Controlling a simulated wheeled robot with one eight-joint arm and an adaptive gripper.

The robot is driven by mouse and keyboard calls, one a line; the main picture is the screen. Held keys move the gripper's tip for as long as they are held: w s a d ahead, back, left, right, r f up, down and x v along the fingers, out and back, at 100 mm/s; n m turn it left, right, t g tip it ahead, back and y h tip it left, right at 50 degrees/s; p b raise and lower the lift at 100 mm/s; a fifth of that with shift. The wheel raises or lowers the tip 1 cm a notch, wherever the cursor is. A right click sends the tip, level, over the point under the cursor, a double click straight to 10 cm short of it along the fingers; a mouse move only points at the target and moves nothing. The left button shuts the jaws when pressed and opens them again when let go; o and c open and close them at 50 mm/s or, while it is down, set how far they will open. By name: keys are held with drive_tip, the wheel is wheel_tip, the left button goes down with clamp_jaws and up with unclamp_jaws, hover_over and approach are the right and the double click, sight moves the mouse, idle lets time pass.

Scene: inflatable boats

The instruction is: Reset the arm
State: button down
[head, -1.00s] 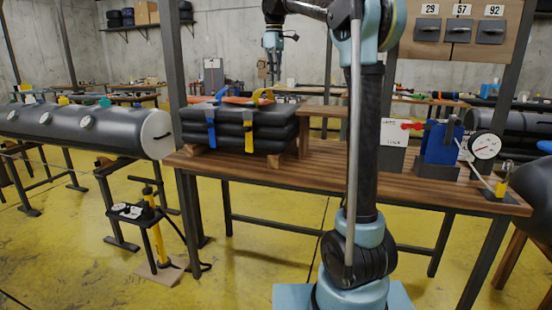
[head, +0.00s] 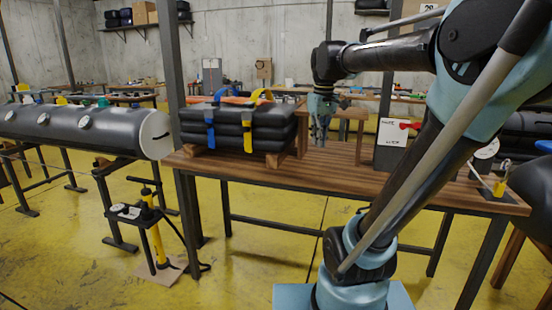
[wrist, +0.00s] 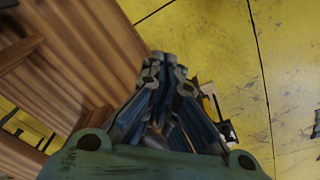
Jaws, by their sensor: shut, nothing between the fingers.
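My gripper (head: 322,140) hangs fingers down in the head view, just right of the stack of folded black boats. It looks to be above or in front of the wooden table. In the wrist view my gripper (wrist: 166,60) has its fingertips together with nothing held between them. My arm leans to the right in the head view and hides the right part of the table.
The wooden table (head: 345,182) bears the strapped black stack (head: 240,128) and a white card (head: 392,133). A yellow hand pump (head: 157,240) stands on the floor at left. A long black tube (head: 85,130) lies behind it. Yellow floor in front is mostly clear.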

drive_tip(key=s+d+f+m, duration=0.2)
drive_tip(key=s+f, duration=0.6)
drive_tip(key=f, duration=0.3)
drive_tip(key=s+d+f+m, duration=0.3)
drive_tip(key=s+f, duration=0.5)
drive_tip(key=f, duration=0.4)
drive_tip(key=shift+s+t, duration=0.15)
drive_tip(key=shift+t, duration=0.25)
drive_tip(key=shift+w+f, duration=0.25)
drive_tip(key=shift+w, duration=0.2)
